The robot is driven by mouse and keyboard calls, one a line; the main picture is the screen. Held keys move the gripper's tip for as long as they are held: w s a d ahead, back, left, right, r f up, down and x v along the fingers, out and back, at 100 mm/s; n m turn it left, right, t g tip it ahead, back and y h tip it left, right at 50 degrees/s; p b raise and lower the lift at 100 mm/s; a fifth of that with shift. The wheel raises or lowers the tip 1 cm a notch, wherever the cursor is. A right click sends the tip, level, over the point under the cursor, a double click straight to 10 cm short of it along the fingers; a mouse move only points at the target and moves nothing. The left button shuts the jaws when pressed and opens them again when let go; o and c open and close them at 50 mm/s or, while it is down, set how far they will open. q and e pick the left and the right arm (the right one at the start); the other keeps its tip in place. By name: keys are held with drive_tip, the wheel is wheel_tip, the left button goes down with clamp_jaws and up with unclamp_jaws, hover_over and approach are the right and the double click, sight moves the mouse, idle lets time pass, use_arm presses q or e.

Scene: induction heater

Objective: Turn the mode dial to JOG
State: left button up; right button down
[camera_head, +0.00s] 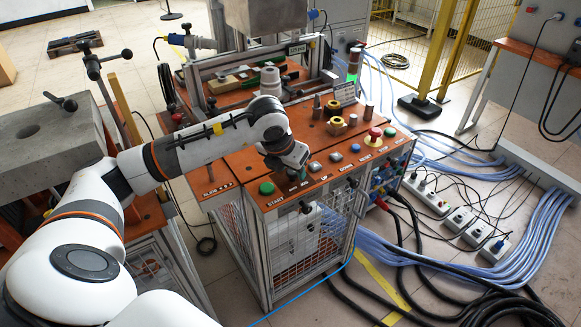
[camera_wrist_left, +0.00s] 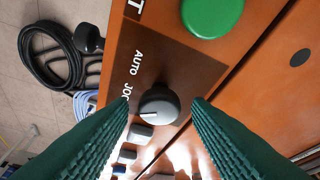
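The mode dial (camera_wrist_left: 160,104) is a dark round knob on an orange panel in the left wrist view. The labels AUTO (camera_wrist_left: 138,62) and JOG (camera_wrist_left: 127,93) stand to its left. In the head view my left gripper (camera_head: 297,172) is low over the front of the console (camera_head: 238,163), hiding the dial. My right gripper is not in view.
A green START button (camera_head: 266,187) is close to the gripper, also seen in the wrist view (camera_wrist_left: 212,15). Further buttons and a red emergency knob (camera_head: 375,132) line the console's front right. Metal and brass parts (camera_head: 337,122) stand behind them. Cables cover the floor right.

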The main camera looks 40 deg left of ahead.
use_arm(q)
drive_tip(key=shift+o, duration=0.2)
drive_tip(key=b+v, duration=0.1)
drive_tip(key=v, duration=1.1)
